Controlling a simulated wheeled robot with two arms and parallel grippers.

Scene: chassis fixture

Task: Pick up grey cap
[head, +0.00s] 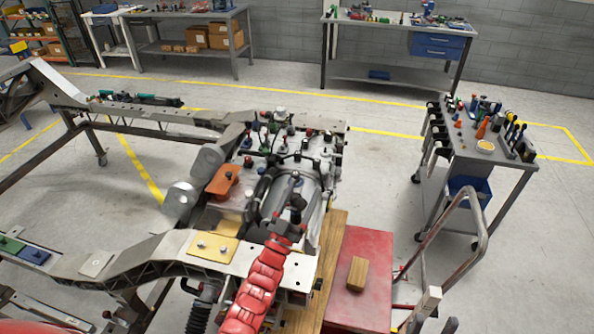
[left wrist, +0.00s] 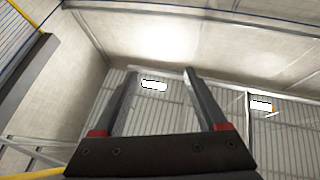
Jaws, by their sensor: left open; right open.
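A small pale grey cap-like piece (head: 280,113) stands at the far edge of the engine block (head: 318,190) in the head view. Several other small grey, dark and red-topped fittings crowd the block, so I cannot tell for sure which one is the grey cap. My left gripper (left wrist: 158,78) shows in the left wrist view, with its two dark fingers apart and nothing between them. Only walls and a lit ceiling are behind it, and no cap is in that view.
A red ribbed part (head: 258,288) runs up to the engine from the bottom. The grey chassis frame (head: 135,258) spans the left. A wooden block (head: 357,274) lies on a red box (head: 352,303). A tool cart (head: 505,172) stands right.

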